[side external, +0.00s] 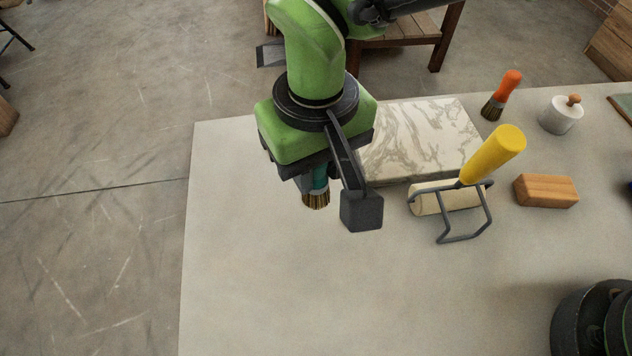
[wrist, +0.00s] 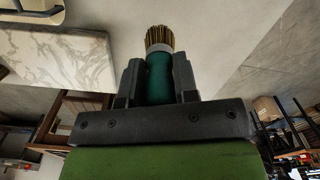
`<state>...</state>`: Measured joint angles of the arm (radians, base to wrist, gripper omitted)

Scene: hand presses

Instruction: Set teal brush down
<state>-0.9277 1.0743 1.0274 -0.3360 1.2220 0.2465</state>
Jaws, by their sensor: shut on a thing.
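The teal brush (wrist: 160,78) has a teal handle, a grey band and brown bristles. My gripper (wrist: 158,84) is shut on its handle in the wrist view, with one finger on each side. In the side external view the brush (side external: 318,192) hangs bristles down below my gripper (side external: 318,178), over the left part of the pale table (side external: 260,280). The top of the handle is hidden by my gripper. I cannot tell for sure whether the bristle tips touch the table; they look a little above it.
A marble slab (side external: 425,140) lies right of my gripper. A yellow-handled roller (side external: 493,155) rests in front of it. The table's front left is clear.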

